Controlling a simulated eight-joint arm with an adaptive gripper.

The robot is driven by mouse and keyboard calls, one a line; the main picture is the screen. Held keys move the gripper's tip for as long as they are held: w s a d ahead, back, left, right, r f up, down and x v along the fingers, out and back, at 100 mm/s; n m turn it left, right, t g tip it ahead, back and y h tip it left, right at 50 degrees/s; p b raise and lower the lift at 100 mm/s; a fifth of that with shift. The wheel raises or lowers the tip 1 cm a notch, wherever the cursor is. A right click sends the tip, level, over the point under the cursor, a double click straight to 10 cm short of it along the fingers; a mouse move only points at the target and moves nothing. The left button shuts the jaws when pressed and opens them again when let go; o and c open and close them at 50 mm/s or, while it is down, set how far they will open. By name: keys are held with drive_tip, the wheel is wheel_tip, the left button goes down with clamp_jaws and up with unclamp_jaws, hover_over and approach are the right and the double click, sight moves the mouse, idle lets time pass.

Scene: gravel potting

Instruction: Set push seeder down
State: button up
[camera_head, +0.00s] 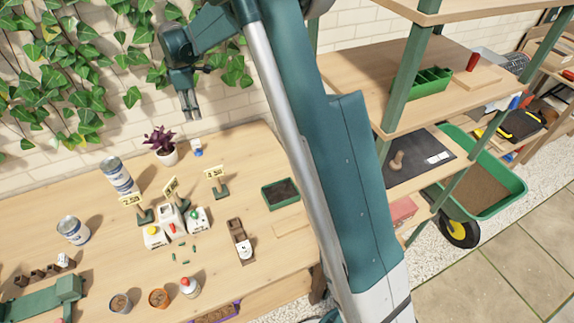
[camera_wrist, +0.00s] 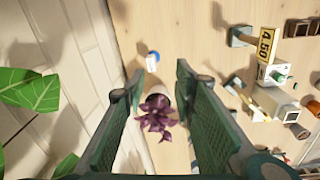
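My gripper (camera_head: 190,110) hangs in the air in front of the brick wall, above the back of the wooden bench (camera_head: 90,190). In the wrist view my gripper (camera_wrist: 159,82) has its two green fingers apart, with nothing held between them. I cannot pick out a push seeder for certain in either view. A small white and blue item (camera_head: 197,148) stands at the back of the bench beside a purple potted plant (camera_head: 160,140). In the wrist view the item (camera_wrist: 153,60) shows beyond the fingertips, and the plant (camera_wrist: 155,117) shows in the gap between the fingers.
Price signs (camera_head: 216,175), white containers (camera_head: 172,220), tins (camera_head: 73,230) and small pots (camera_head: 159,298) crowd the bench's left and middle. A green tray of soil (camera_head: 280,193) lies to the right. Ivy (camera_head: 65,70) hangs on the wall. Shelves and a wheelbarrow (camera_head: 505,180) stand right.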

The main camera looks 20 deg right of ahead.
drive_tip(key=s+d+r+m+t, duration=0.2)
drive_tip(key=s+d+r+m, duration=0.25)
drive_tip(key=s+r, duration=0.55)
drive_tip(key=s+d+r+m+t, duration=0.1)
drive_tip(key=s+d+r+m, duration=0.35)
drive_tip(key=s, duration=0.85)
drive_tip(key=s+d+f+m+t, duration=0.1)
drive_tip(key=s+d+m, duration=0.2)
drive_tip(key=s, duration=1)
drive_tip(key=s+d+f+m+t, duration=0.1)
drive_tip(key=s+d+m, duration=0.3)
drive_tip(key=s, duration=1)
drive_tip(key=shift+s+d+f+t, duration=0.15)
drive_tip(key=shift+s+t, duration=0.15)
drive_tip(key=shift+t, duration=0.4)
drive_tip(key=shift+f, duration=0.15)
drive_tip(key=shift+f+b, duration=1.15)
drive_tip(key=shift+b, duration=0.15)
